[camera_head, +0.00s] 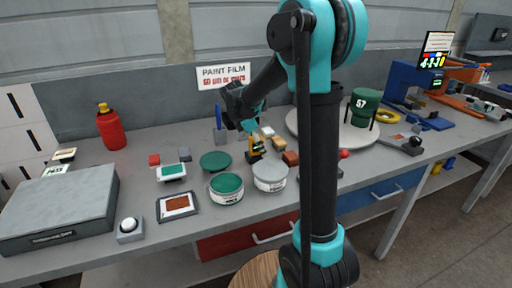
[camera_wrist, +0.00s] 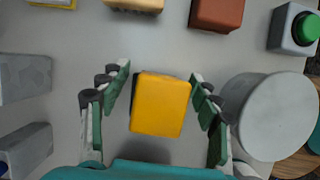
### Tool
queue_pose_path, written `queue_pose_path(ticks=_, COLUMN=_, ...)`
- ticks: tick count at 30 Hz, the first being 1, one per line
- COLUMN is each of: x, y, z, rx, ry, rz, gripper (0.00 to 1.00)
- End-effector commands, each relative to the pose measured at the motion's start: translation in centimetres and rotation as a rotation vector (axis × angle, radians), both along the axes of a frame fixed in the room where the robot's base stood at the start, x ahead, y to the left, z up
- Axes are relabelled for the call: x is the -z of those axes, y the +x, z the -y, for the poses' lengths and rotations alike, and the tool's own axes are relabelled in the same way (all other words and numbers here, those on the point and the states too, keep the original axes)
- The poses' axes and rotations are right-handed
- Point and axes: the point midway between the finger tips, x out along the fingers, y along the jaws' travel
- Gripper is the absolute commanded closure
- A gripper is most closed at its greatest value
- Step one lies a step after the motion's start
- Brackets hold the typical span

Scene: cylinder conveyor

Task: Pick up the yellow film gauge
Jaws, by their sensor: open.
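The yellow film gauge (camera_wrist: 160,104) stands between the two fingers of my gripper (camera_wrist: 158,76) in the wrist view, with a visible gap on each side. The fingers, with green pads, are open and do not touch it. In the head view the yellow and black gauge (camera_head: 256,150) is on the grey bench, just under my gripper (camera_head: 248,128), which reaches down from the left of my arm. My gripper partly hides the gauge's top there.
A white lidded can (camera_head: 270,178) stands close to the right of the gauge, and an open can of green paint (camera_head: 226,190) is in front. Wooden and brown blocks (camera_head: 290,158) lie behind and right. A round white turntable (camera_head: 330,135) is farther right.

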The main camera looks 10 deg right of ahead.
Motion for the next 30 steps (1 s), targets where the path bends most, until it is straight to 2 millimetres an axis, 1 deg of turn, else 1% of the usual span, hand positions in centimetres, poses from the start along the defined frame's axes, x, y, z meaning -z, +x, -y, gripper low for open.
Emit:
queue_pose_path(ticks=2, x=0.0, y=0.0, z=0.0, rx=0.000, ry=0.000, rz=0.000, gripper=0.37)
queue_pose_path(ticks=3, x=0.0, y=0.0, z=0.0, rx=0.000, ry=0.000, rz=0.000, gripper=0.40)
queue_pose_path(ticks=16, x=0.0, y=0.0, z=0.0, rx=0.000, ry=0.000, rz=0.000, gripper=0.93)
queue_pose_path(ticks=25, x=-0.2, y=0.0, z=0.0, rx=0.000, ry=0.000, rz=0.000, gripper=0.93)
queue_pose_path(ticks=30, x=-1.2, y=0.0, z=0.0, rx=0.001, ry=0.000, rz=0.000, gripper=0.93)
